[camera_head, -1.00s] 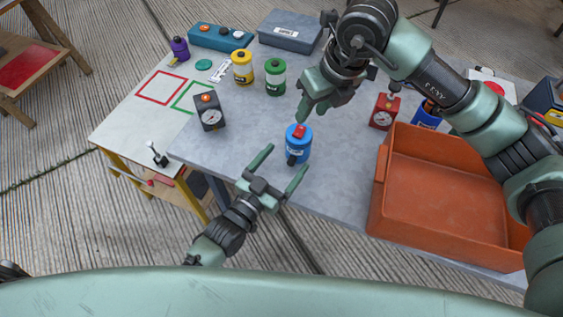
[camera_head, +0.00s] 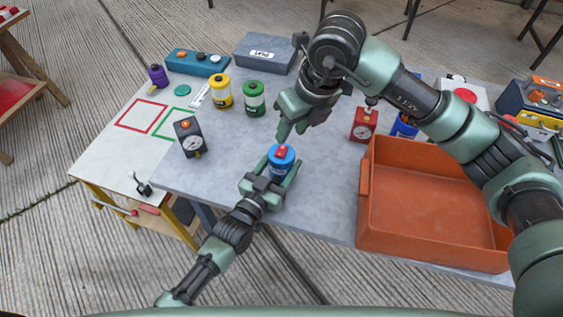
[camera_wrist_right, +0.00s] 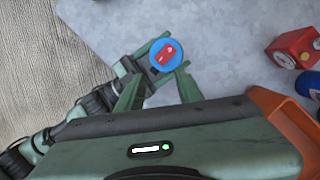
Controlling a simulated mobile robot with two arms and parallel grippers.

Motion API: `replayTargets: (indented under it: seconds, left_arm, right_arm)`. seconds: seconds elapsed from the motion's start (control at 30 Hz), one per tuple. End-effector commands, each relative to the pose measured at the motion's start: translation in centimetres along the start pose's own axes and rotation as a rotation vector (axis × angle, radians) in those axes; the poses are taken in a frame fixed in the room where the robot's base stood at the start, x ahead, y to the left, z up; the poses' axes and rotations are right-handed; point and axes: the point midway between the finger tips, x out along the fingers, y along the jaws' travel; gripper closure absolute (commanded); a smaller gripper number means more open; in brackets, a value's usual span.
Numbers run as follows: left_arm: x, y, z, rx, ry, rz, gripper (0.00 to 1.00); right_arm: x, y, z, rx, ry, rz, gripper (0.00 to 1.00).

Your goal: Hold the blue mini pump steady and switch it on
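The blue mini pump (camera_head: 281,163) stands upright on the grey table with a red switch (camera_head: 282,150) on top. In the right wrist view the pump (camera_wrist_right: 173,66) is seen from above, its red switch (camera_wrist_right: 165,54) clear. My left gripper (camera_head: 279,170) is low at the table with one finger on each side of the pump; it looks open, and contact is hard to make out. My right gripper (camera_head: 289,131) is above and just behind the pump, pointing down. Its fingers (camera_wrist_right: 158,88) are apart and empty in the right wrist view.
An orange tray (camera_head: 430,248) fills the table's right side, with a red gauge box (camera_head: 363,125) behind it. A dark gauge box (camera_head: 190,138), yellow (camera_head: 221,92) and green (camera_head: 254,98) canisters stand left and behind. The table between pump and tray is clear.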

Motion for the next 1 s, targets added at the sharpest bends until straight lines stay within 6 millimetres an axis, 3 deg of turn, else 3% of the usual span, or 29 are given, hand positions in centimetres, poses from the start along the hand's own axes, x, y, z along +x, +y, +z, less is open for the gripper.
replayTargets:
  seconds: [0.03, 0.2, 0.33, 0.57, 1.0]
  left_arm:
    - [0.0, 0.0, 0.0, 0.0, 0.0, 0.0, 0.58]
    - [0.0, 0.0, 0.0, 0.0, 0.0, 0.0, 1.0]
    - [0.0, 0.0, 0.0, 0.0, 0.0, 0.0, 1.0]
    - [0.0, 0.0, 0.0, 0.0, 0.0, 0.0, 1.0]
    - [0.0, 0.0, 0.0, 0.0, 0.0, 0.0, 1.0]
  right_arm:
    - [0.0, 0.0, 0.0, 0.0, 0.0, 0.0, 0.64]
    - [0.0, 0.0, 0.0, 0.0, 0.0, 0.0, 0.64]
    - [-0.1, 0.1, 0.1, -0.024, 0.001, -0.002, 1.0]
    - [-0.7, 1.1, 0.8, -0.343, 0.025, -0.023, 1.0]
    - [-2.7, 3.3, 2.3, -1.392, 0.172, -0.063, 1.0]
